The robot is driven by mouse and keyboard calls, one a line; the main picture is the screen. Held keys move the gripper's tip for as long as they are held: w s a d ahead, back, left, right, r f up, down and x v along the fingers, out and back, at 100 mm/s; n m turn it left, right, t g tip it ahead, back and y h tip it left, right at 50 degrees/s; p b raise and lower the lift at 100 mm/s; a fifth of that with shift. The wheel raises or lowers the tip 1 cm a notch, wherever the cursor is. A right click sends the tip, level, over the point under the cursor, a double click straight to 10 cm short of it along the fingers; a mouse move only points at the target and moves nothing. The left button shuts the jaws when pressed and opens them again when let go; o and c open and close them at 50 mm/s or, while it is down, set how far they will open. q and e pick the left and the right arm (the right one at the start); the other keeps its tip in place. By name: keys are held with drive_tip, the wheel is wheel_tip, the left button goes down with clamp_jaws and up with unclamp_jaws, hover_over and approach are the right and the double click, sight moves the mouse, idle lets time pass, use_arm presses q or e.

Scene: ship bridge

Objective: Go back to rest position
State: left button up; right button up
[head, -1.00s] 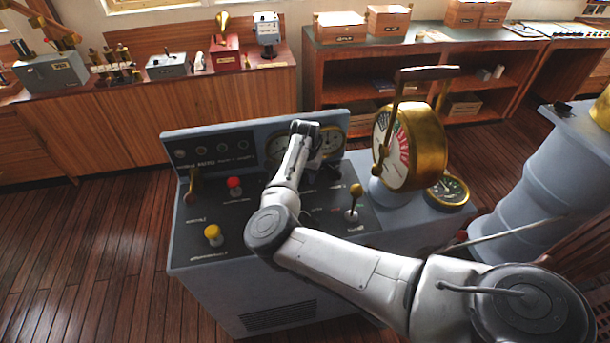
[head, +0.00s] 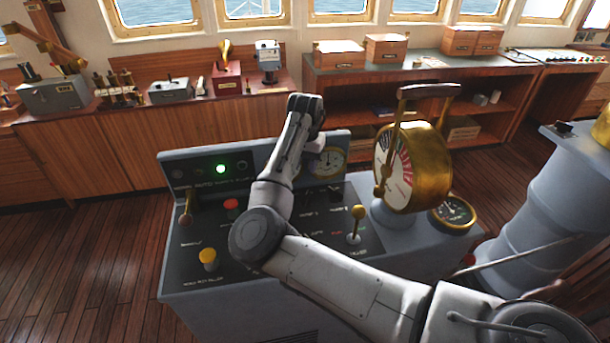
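My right gripper (head: 308,108) is at the end of the white and grey arm that comes in from the lower right. It is raised in front of the upper edge of the grey control console (head: 215,305), over the gauge panel. Its fingers point away from me, so I cannot tell whether they are open or shut. My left gripper is not in view. The console carries a red button (head: 231,204), a yellow knob (head: 207,256), a brass-topped lever (head: 357,213) and a lit green lamp (head: 221,168).
A brass engine telegraph (head: 428,165) with a top handle stands on the console's right, beside a small round gauge (head: 453,212). A grey pedestal (head: 535,205) is further right. Wooden cabinets (head: 150,147) line the back. The plank floor at left (head: 75,260) is clear.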

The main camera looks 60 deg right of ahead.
drive_tip(key=shift+r, duration=0.3)
idle(0.5)
